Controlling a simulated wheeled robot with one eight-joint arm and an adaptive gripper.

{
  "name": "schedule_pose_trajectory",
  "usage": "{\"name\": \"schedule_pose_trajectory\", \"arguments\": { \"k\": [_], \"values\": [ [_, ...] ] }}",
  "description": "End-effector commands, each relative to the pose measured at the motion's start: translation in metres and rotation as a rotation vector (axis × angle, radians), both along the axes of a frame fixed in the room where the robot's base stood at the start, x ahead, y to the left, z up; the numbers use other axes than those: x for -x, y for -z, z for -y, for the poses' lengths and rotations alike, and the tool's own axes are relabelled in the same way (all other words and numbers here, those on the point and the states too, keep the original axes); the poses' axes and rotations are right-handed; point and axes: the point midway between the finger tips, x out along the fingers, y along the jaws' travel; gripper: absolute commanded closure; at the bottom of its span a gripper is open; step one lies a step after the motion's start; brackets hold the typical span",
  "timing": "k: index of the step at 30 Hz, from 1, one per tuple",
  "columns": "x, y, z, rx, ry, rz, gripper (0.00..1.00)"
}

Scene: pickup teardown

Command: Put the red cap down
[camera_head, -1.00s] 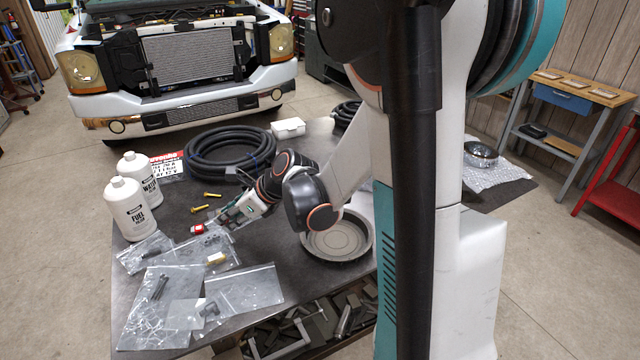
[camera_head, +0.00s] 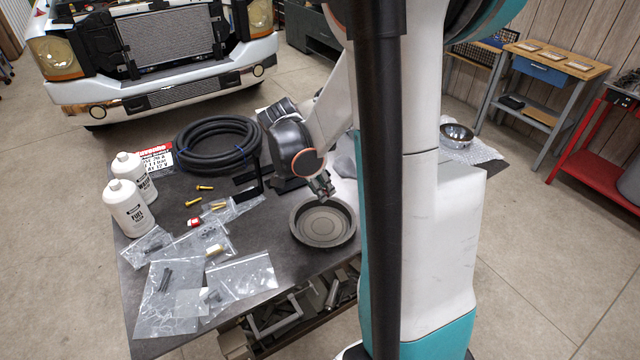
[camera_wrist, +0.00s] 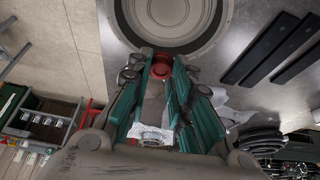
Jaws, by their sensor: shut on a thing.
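The red cap (camera_wrist: 160,69) shows between the fingertips in the wrist view. My gripper (camera_wrist: 161,75) is shut on it. In the head view my gripper (camera_head: 322,187) is over the far rim of the round grey pan (camera_head: 324,241), and the cap cannot be made out there. The pan also shows in the wrist view (camera_wrist: 172,38), just beyond the fingertips. Whether the cap touches the pan cannot be told. A small red and white item (camera_head: 193,222) lies on the dark table (camera_head: 272,312), left of the pan.
Clear plastic bags (camera_head: 240,284) with small parts lie left of the pan. Two white bottles (camera_head: 128,208) stand at the table's left edge. A coiled black hose (camera_head: 216,146) lies at the back. Brass bolts (camera_head: 194,201) lie between hose and bags. Bare table shows around the pan's front left.

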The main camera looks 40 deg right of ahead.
Motion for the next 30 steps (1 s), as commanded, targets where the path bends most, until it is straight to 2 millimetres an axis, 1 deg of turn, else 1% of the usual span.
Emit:
{"name": "schedule_pose_trajectory", "arguments": {
  "k": [8, 24, 30],
  "values": [
    [-0.001, 0.024, 0.0, -0.001, 0.001, 0.002, 1.0],
    [-0.001, 0.083, -0.001, -0.002, 0.001, 0.002, 1.0],
    [-0.001, 0.101, -0.001, -0.002, 0.001, 0.002, 1.0]
  ]
}}
